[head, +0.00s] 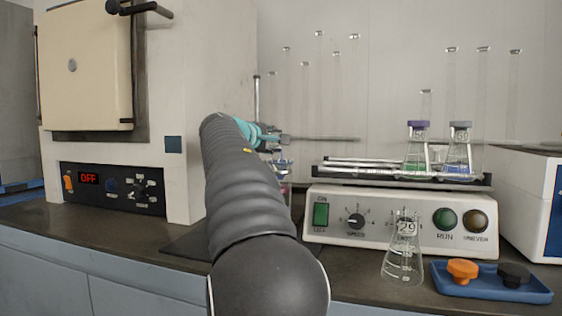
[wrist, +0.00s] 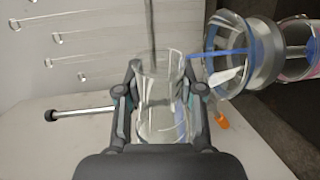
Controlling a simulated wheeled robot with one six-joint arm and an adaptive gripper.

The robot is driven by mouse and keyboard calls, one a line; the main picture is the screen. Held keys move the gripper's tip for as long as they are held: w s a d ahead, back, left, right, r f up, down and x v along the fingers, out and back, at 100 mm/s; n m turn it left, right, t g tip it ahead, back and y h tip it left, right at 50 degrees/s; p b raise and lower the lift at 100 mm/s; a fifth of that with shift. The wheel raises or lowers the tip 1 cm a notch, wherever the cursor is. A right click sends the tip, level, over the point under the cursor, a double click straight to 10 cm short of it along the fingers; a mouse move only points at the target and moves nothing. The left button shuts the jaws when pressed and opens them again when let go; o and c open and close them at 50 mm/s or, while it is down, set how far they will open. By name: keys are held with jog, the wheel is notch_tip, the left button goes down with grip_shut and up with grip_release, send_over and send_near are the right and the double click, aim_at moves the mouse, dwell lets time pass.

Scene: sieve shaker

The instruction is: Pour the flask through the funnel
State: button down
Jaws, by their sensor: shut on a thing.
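In the wrist view, my gripper (wrist: 160,76) is shut on a clear glass flask (wrist: 160,118), with a finger on each side of it. I cannot tell how much liquid is in the flask. A clear funnel (wrist: 232,62) with blue around its rim is to the right of the flask, apart from the fingers. A glass vessel with pink in it (wrist: 300,48) is beyond the funnel. In the head view, my arm hides the gripper and the held flask; a little pinkish glassware (head: 286,184) shows just right of the arm.
An empty-looking flask marked 29 (head: 403,260) stands in front of the shaker (head: 330,238). Purple-stoppered (head: 416,160) and grey-stoppered (head: 458,160) flasks stand on the shaker. A blue tray (head: 492,292) holds orange and black stoppers. A furnace (head: 185,95) is at left.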

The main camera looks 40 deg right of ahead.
jog(key=shift+s+r+m+b, duration=0.2)
jog(key=shift+m+b, duration=0.25)
jog(key=shift+m, duration=0.25)
dwell(1.7)
